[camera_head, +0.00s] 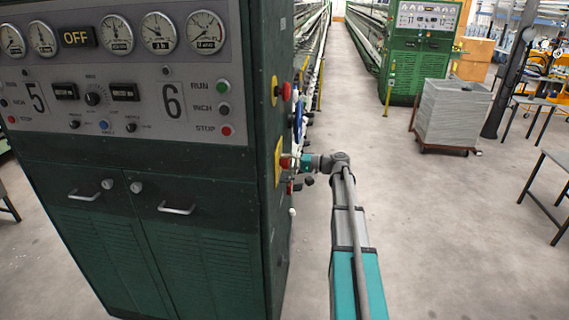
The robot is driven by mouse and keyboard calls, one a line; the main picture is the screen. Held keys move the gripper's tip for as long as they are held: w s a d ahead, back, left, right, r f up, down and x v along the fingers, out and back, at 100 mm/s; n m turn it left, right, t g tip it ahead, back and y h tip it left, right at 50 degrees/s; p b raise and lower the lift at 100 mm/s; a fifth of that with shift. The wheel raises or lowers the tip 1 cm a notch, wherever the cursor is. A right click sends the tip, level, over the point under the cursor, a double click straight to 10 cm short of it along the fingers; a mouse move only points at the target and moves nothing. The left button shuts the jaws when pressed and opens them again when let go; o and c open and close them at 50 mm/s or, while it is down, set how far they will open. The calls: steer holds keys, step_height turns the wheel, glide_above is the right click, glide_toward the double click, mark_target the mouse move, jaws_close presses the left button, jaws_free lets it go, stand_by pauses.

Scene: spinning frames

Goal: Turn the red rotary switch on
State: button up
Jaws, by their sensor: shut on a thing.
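The red rotary switch (285,162) sits on a yellow plate (277,158) on the right side face of the green control cabinet. My arm reaches in from the bottom right. My gripper (294,162) is at the switch and shut on it. The gripper and the steep view angle hide most of the switch. I cannot tell which way its handle is turned.
A red knob (286,91) on another yellow plate sits above, with a blue round part (298,119) between. The cabinet front (140,130) carries gauges and an "OFF" display.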

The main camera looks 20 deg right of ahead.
steer(key=shift+w+d+r+m, duration=0.1)
steer(key=shift+d+m, duration=0.05)
steer(key=shift+m, duration=1.75)
steer(key=o, duration=1.1)
steer(key=shift+o, duration=0.2)
